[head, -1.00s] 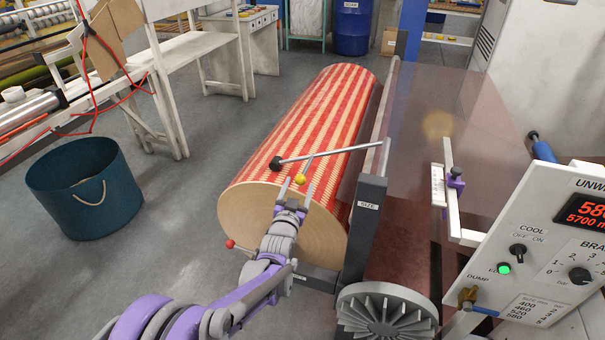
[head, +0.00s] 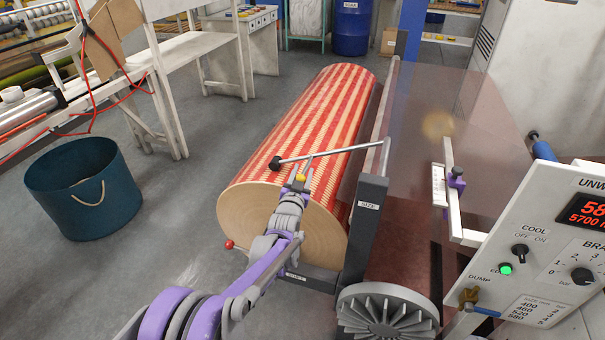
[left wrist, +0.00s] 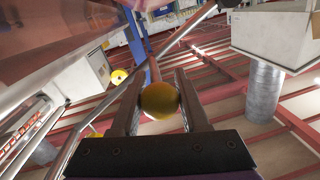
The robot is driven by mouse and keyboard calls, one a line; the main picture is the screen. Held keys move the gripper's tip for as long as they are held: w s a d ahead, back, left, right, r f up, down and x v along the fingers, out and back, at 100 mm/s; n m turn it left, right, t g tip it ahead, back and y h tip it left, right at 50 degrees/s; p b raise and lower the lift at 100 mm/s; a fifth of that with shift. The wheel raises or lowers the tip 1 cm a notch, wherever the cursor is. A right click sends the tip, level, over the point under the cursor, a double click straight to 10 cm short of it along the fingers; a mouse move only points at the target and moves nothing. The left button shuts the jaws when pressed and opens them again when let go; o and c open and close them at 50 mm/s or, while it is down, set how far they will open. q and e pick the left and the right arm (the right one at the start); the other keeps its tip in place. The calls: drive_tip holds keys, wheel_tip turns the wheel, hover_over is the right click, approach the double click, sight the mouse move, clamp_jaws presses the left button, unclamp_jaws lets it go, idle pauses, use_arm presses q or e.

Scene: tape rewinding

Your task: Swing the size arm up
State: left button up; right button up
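The size arm is a thin metal rod (head: 330,153) with a black ball (head: 275,163) at its left end. A yellow knob (head: 301,178) on a short stem hangs under the rod. My left gripper (head: 300,176) has its fingers on both sides of this knob, seemingly touching it. The knob (left wrist: 160,100) sits between the two fingers in the left wrist view. My right gripper is not in view.
A control panel (head: 545,245) stands at the right, with a finned grey wheel (head: 387,312) left of it. A red-tipped lever (head: 229,244) is low at the roll's left. A blue bin (head: 85,190) stands on open floor farther left.

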use_arm(q)
clamp_jaws()
idle(1.0)
